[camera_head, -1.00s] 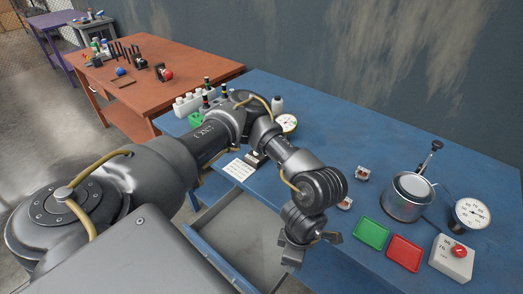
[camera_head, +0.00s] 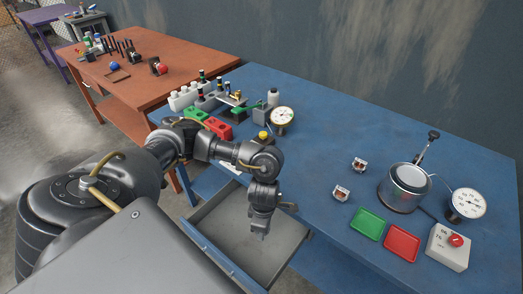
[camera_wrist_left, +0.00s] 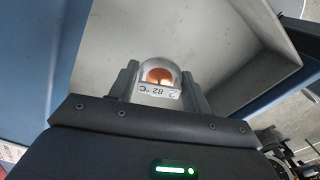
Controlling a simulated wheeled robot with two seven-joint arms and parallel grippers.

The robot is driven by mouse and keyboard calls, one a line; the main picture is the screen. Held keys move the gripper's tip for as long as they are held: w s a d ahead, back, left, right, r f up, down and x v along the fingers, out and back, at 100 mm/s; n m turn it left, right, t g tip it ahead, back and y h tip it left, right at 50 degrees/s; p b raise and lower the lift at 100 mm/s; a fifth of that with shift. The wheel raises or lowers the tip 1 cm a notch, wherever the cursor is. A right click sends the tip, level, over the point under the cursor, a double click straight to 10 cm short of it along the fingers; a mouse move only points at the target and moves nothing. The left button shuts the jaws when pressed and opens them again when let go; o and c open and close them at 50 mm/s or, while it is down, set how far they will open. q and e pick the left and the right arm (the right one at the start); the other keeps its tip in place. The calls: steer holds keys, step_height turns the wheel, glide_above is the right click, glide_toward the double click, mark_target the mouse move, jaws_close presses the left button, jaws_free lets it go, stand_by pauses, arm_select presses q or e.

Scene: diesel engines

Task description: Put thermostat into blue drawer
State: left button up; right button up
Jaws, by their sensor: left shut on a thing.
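The thermostat (camera_wrist_left: 160,78) is a metal piece with a copper-coloured centre and a label reading 82 °C. My left gripper (camera_wrist_left: 160,88) is shut on it, with a finger on each side. In the head view my left gripper (camera_head: 261,236) points down over the open blue drawer (camera_head: 225,222), within its outline. The drawer's grey inside fills much of the left wrist view (camera_wrist_left: 240,40). The thermostat cannot be made out in the head view. How far it is above the drawer floor is hard to tell. My right gripper is not in view.
Two similar small parts (camera_head: 358,164) (camera_head: 341,193) lie on the blue table (camera_head: 320,120). Green (camera_head: 367,224) and red (camera_head: 403,243) trays, a metal pot (camera_head: 404,190), a gauge (camera_head: 466,204) and a knob box (camera_head: 448,247) stand to the right. The drawer looks empty.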

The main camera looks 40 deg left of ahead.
arm_select(q)
steer(key=shift+a+f, duration=0.1)
steer(key=shift+f, duration=0.05)
steer(key=shift+w+a+f+p, duration=0.1)
steer(key=shift+a+f+p, duration=0.1)
steer(key=shift+f, duration=0.8)
steer(key=shift+w+a+f+p, duration=0.1)
steer(key=shift+a+f, duration=0.1)
steer(key=shift+f, duration=0.75)
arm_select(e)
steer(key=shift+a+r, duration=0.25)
arm_select(q)
steer(key=shift+f, duration=0.2)
steer(key=o, duration=1)
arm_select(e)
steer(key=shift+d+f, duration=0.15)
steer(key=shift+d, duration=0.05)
arm_select(q)
steer(key=shift+r, duration=0.2)
